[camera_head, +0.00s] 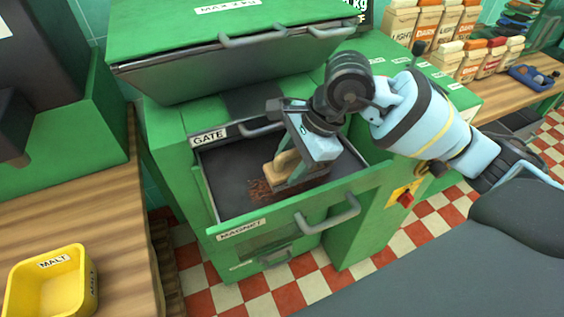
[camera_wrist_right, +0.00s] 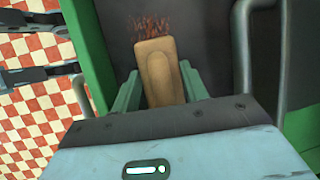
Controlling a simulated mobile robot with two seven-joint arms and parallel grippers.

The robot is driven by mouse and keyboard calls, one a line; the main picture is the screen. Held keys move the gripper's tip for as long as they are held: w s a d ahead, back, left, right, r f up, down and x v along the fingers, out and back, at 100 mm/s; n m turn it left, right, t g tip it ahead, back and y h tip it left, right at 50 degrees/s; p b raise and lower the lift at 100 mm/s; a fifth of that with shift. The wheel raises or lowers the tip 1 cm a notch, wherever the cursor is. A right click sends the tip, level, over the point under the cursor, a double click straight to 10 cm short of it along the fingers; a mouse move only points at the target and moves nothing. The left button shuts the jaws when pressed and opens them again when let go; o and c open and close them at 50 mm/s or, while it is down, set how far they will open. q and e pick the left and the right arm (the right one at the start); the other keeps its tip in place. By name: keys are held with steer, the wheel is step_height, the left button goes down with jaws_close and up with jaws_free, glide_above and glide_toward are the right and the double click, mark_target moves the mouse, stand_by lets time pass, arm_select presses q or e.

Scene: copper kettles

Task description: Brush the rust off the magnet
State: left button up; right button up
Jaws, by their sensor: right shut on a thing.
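The magnet drawer (camera_head: 215,197), labelled MAGNET, is pulled out of the green machine and shows a dark inner surface (camera_head: 225,165). My right gripper (camera_head: 292,178) is over the drawer, shut on a brush with a tan wooden handle (camera_head: 281,163). In the right wrist view the brush handle (camera_wrist_right: 160,72) sits between the fingers. Reddish-brown strands (camera_wrist_right: 158,24) show past its far end, against the dark surface; a similar patch (camera_head: 262,190) shows in the head view. I cannot tell bristles from rust there, nor whether the brush touches.
The raised lid (camera_head: 230,75) hangs behind the drawer, and the drawer handle (camera_head: 328,216) sticks out in front. A yellow MALT tub (camera_head: 50,290) stands on the wooden counter at left.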

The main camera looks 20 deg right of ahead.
steer(key=shift+d+f+b, duration=0.15)
steer(key=shift+d+b, duration=0.25)
steer(key=shift+d, duration=1.3)
steer(key=shift+d+b, duration=0.35)
steer(key=shift+d, duration=1.35)
arm_select(q)
steer(key=shift+s+f, duration=0.6)
steer(key=shift+f, duration=0.35)
arm_select(e)
steer(key=shift+d, duration=0.15)
steer(key=shift+d, duration=0.1)
